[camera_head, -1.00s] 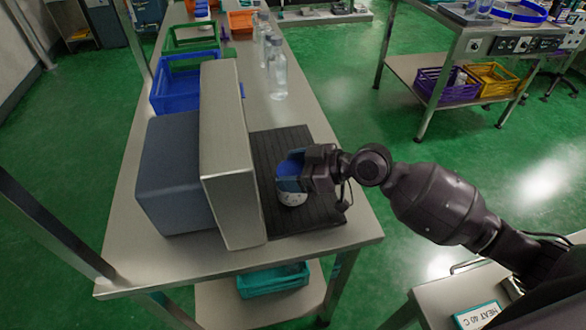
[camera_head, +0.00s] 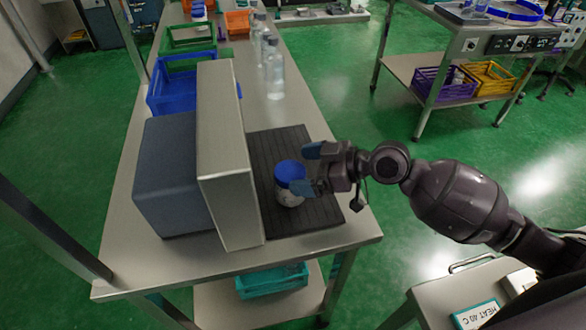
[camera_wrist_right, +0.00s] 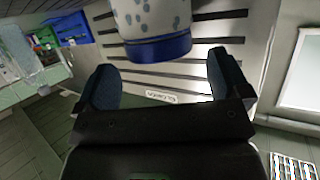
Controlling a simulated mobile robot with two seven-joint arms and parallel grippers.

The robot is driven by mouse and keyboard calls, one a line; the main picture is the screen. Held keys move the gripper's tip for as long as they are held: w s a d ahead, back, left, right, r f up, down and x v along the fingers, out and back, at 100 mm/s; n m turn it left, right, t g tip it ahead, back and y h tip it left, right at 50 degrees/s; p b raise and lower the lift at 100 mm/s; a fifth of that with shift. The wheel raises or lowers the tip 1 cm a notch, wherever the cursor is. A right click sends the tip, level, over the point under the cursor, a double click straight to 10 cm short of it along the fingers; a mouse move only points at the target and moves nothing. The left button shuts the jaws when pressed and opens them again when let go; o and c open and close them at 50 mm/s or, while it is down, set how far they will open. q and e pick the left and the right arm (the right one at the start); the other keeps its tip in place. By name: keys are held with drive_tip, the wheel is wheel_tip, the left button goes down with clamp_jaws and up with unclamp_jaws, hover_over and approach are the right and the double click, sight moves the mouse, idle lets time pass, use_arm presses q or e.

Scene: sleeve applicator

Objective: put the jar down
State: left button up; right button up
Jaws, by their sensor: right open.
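The jar (camera_head: 290,190) has a blue lid and a pale, spotted body. It stands upright on the dark ribbed mat (camera_head: 272,150) beside the grey machine block. My right gripper (camera_head: 310,170) is open on the jar's right side, its fingers pointing at the jar. In the right wrist view the jar (camera_wrist_right: 153,28) shows just beyond the two blue-grey fingertips (camera_wrist_right: 160,82), with a gap between it and them. The left gripper is not in view.
A tall metal panel (camera_head: 226,160) and a grey block (camera_head: 165,175) stand left of the mat. Clear bottles (camera_head: 275,75) and blue and green crates (camera_head: 172,95) sit farther back on the bench. Bare bench lies in front of the mat.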

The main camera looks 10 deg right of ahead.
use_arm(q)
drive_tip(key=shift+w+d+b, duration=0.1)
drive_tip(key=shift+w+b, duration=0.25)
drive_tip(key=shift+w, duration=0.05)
use_arm(e)
drive_tip(key=v, duration=0.8)
drive_tip(key=shift+d, duration=0.15)
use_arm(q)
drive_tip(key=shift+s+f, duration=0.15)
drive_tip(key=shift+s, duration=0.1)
use_arm(e)
drive_tip(key=shift+s+r, duration=0.1)
